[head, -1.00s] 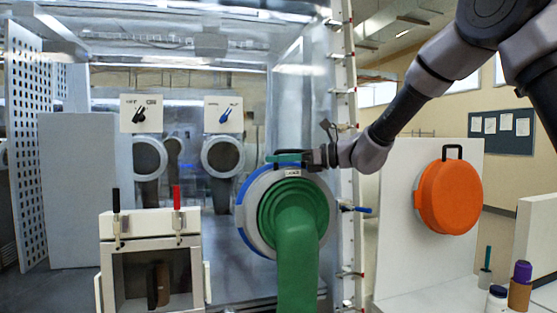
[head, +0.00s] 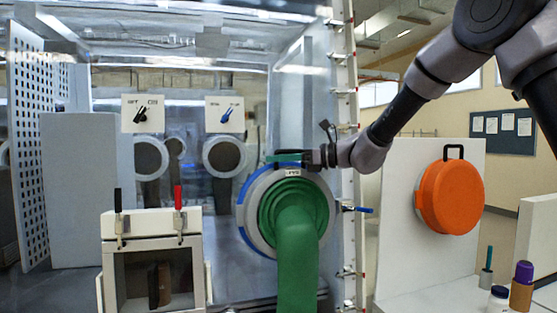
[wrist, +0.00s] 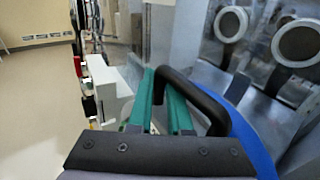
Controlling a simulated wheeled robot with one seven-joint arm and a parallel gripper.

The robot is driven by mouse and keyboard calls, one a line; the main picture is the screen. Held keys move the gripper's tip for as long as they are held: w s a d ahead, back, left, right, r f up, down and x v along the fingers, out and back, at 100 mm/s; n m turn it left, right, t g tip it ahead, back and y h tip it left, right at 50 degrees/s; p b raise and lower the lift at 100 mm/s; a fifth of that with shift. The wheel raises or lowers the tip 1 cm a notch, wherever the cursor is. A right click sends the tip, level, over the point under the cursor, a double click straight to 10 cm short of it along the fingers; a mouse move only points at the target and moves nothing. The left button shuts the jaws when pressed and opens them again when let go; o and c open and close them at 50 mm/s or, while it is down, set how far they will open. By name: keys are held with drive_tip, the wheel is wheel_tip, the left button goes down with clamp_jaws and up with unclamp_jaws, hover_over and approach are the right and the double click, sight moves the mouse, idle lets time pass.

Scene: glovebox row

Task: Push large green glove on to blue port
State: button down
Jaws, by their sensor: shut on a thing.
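The large green glove (head: 297,245) hangs sleeve-down from a round grey ring (head: 250,225) with a small white tag at its top. The blue port (head: 243,207) shows as a blue arc behind the ring's left and upper edge; whether ring and port touch cannot be told. My gripper (head: 285,157), with green fingers, is at the ring's top, shut on the glove's black handle. In the wrist view the black handle (wrist: 205,100) runs between the fingers (wrist: 160,84), with part of the blue port (wrist: 248,125) at right.
An orange round cover (head: 450,197) with a black handle is on a white panel at right. A white box with a red lever (head: 178,198) stands left of the glove. A valve with a blue handle (head: 357,209) sticks out close to the ring's right. Bottles (head: 521,285) stand at lower right.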

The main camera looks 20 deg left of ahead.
drive_tip(key=c, duration=0.8)
unclamp_jaws()
drive_tip(key=shift+o, duration=0.2)
drive_tip(key=shift+w, duration=0.1)
drive_tip(key=d, duration=1.1)
drive_tip(key=s+d+f+n+t+h, duration=0.1)
drive_tip(key=s+d+n+h, duration=0.3)
drive_tip(key=d, duration=0.7)
drive_tip(key=s+d+f+n+t+h, duration=0.1)
drive_tip(key=s+d+n+t+h, duration=0.2)
drive_tip(key=s+d+n+h, duration=0.2)
drive_tip(key=s+d+f+n+t+h, duration=0.1)
drive_tip(key=s+d+n+t+h, duration=0.2)
drive_tip(key=s+d, duration=0.7)
drive_tip(key=d+n+h, duration=0.2)
drive_tip(key=d+h, duration=0.1)
drive_tip(key=d, duration=0.5)
drive_tip(key=shift+d+f, duration=0.25)
drive_tip(key=shift+d, duration=0.05)
